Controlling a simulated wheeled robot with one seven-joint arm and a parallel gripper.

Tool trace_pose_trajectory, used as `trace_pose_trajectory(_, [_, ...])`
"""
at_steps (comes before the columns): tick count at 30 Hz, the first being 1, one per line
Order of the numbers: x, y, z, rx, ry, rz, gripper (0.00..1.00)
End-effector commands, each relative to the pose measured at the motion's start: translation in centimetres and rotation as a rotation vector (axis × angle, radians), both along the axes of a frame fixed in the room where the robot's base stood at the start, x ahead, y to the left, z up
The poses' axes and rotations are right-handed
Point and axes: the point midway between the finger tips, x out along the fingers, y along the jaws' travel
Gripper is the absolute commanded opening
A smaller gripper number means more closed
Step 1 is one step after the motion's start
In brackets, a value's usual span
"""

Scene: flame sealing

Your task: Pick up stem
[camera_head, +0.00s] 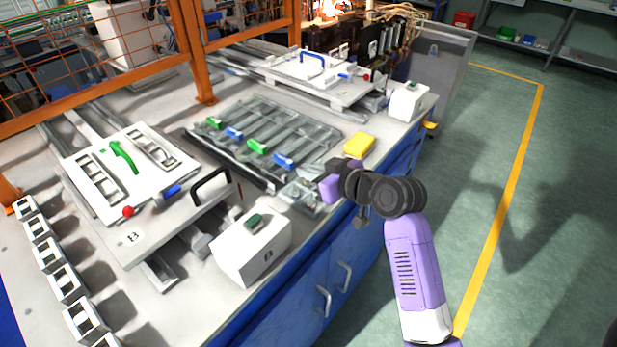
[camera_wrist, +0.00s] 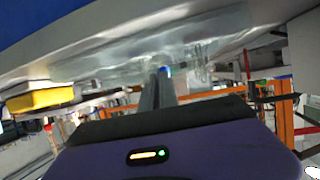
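I cannot single out the stem for certain. Several clear, bar-like pieces with green and blue clips lie in a dark-framed tray (camera_head: 212,150) on the bench. A crumpled-looking clear item (camera_head: 299,196) lies at the bench's front edge, just left of my gripper. A clear, glassy surface also shows above the gripper in the wrist view (camera_wrist: 105,62). My gripper (camera_wrist: 161,82) is at the bench edge, its grey fingers seen as one narrow strip beside a small blue spot. Whether they hold anything is unclear. In the head view the fingertips are mostly hidden.
A yellow block (camera_head: 359,145) sits right of the tray. A white box with a green button (camera_head: 252,246) stands at the front edge. A raised white fixture (camera_head: 130,175) with a black handle is at left. An orange frame (camera_head: 190,50) rises behind. Open floor lies right.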

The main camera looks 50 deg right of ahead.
Motion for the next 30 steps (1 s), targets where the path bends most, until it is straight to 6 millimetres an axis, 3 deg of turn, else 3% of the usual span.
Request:
trace_pose_trajectory(5, [0.0,0.0,0.3,0.000,-0.001,0.000,0.00])
trace_pose_trajectory(11, [0.0,-0.1,2.2,-0.004,-0.004,0.000,0.00])
trace_pose_trajectory(17, [0.1,0.0,6.5,-0.006,-0.006,0.001,0.00])
trace_pose_trajectory(24, [0.1,0.0,13.5,-0.006,-0.007,0.001,0.00])
trace_pose_trajectory(30, [0.0,0.0,17.6,-0.004,-0.004,0.000,0.00])
